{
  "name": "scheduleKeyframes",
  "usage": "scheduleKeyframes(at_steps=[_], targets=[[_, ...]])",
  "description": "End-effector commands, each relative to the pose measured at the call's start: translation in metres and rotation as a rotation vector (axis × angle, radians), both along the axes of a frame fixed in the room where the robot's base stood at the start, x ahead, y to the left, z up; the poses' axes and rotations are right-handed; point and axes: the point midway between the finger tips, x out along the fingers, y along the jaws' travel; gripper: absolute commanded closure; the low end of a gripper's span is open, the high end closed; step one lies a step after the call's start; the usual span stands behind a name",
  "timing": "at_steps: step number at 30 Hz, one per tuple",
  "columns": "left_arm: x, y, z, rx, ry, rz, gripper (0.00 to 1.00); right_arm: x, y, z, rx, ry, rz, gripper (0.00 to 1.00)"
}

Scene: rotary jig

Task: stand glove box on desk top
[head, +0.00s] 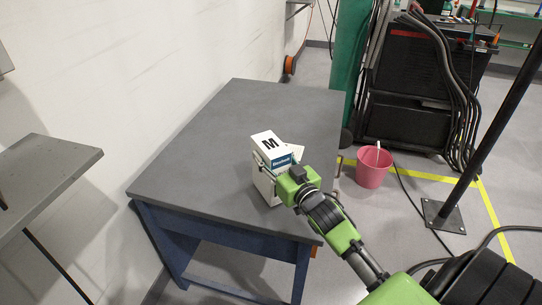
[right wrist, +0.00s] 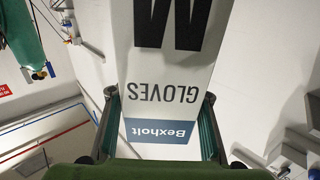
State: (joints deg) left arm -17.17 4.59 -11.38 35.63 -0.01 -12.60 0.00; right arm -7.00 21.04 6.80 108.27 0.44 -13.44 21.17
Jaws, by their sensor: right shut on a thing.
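The glove box (head: 274,143) is white with a large black M and a blue label, and sits over the right part of the grey desk top (head: 210,150). My right gripper (head: 276,175) is shut on it. In the right wrist view the box (right wrist: 165,75) is between the two fingers, its print reading upside down. The gripper hides part of the box's lower end in the head view. I cannot tell whether the box touches the desk top. My left gripper is not in view.
The left and far parts of the desk top are clear. A white wall runs along the desk's left side. A grey shelf or table (head: 50,170) stands at the left edge. A pink bucket (head: 373,168) and a black cabinet (head: 410,95) with hoses stand to the right.

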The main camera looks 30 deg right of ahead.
Motion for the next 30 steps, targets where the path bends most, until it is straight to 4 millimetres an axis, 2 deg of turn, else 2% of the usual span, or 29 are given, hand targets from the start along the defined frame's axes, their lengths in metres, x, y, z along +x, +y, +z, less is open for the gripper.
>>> scheduleKeyframes(at_steps=[11, 12, 14, 26, 30], targets=[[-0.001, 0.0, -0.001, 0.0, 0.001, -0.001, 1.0, 0.0, 0.001, -0.004, 0.0, -0.004, 0.001, 1.0], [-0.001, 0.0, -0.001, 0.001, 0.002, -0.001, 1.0, 0.0, 0.001, -0.006, 0.0, 0.0, 0.001, 0.52], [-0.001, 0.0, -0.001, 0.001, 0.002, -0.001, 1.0, 0.0, 0.001, -0.005, 0.0, 0.0, 0.001, 0.38], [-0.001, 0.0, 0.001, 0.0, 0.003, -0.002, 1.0, 0.0, 0.001, -0.001, -0.001, -0.001, 0.001, 0.38], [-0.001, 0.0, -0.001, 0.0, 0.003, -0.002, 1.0, -0.014, 0.002, -0.005, 0.0, 0.002, 0.001, 0.38]])
